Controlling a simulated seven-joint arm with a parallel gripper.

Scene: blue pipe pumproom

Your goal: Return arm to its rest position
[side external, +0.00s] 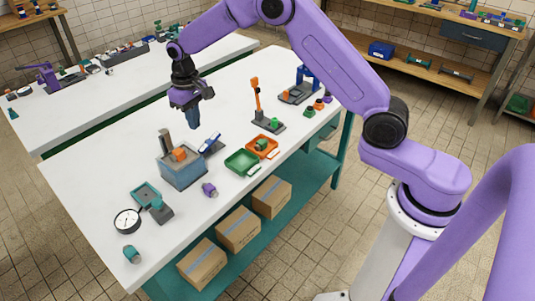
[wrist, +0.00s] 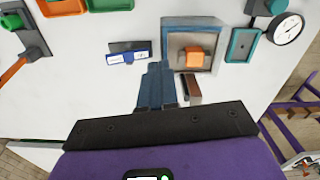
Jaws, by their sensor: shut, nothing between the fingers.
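My purple arm reaches over the white workbench (side external: 110,175) from the right. My gripper (side external: 194,122) points down above the bench, behind the box and apart from the things below it. Its blue fingers are together and empty; they also show in the wrist view (wrist: 155,85). A blue-grey open box (side external: 184,176) stands below and nearer the camera, with an orange block (side external: 179,154) in it. The box also shows in the wrist view (wrist: 166,45), beyond the fingertips. No marker of a rest position shows.
A dark upright post (side external: 164,142) stands by the box. A blue-and-white piece (side external: 210,142), a green tray (side external: 242,162), an orange tray (side external: 262,147), an orange lever (side external: 256,95) and a round gauge (side external: 127,221) stand around. The bench's far left part is clear.

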